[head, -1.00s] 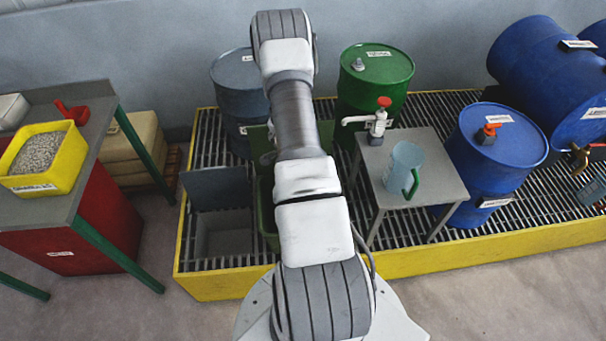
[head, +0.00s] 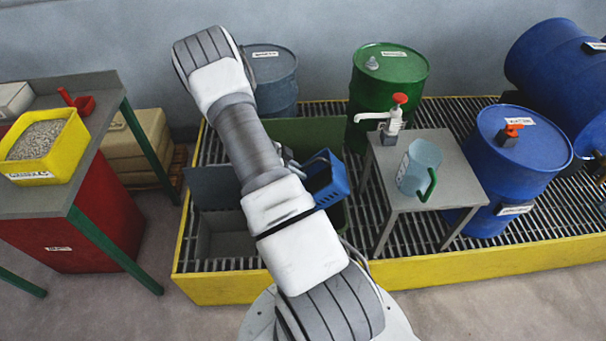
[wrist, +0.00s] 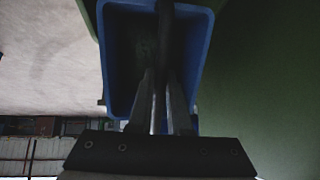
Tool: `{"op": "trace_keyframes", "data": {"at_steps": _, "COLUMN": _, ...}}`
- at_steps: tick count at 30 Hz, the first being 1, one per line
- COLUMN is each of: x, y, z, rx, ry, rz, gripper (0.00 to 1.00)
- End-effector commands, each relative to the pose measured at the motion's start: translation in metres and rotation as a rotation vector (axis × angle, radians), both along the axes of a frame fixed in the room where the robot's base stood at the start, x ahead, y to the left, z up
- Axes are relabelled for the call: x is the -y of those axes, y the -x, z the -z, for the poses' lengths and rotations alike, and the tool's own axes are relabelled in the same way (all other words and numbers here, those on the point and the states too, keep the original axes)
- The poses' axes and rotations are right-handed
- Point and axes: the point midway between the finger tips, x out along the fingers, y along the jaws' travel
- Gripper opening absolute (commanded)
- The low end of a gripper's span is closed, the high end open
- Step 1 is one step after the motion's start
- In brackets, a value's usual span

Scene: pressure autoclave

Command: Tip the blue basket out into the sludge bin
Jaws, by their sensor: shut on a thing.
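My gripper (wrist: 160,85) is shut on the handle bar of the blue basket (wrist: 197,60). In the head view the basket (head: 334,188) hangs tilted beside my forearm, over the green open bin (head: 337,218); my arm hides the fingers. In the wrist view I look into the basket; its inside is dark, with something dark and rough that I cannot make out. The green bin's raised back or lid (head: 310,132) stands behind the basket. A grey bin (head: 225,238) with a raised lid stands to its left. I cannot read which is the sludge bin.
A small grey table (head: 450,165) with a clear jug (head: 418,168) stands close to the right of the basket. Green (head: 388,90), grey (head: 275,80) and blue drums (head: 515,170) stand on the yellow-edged grating. A workbench with a yellow tray (head: 70,160) is at left.

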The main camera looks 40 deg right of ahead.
Motion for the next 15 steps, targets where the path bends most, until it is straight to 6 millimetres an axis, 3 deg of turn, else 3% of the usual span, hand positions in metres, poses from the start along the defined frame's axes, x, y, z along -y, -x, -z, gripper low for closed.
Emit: {"op": "trace_keyframes", "data": {"at_steps": 15, "x": -0.015, "y": -0.013, "z": 0.017, "rx": -0.144, "ry": 0.171, "rz": -0.001, "gripper": 0.0}}
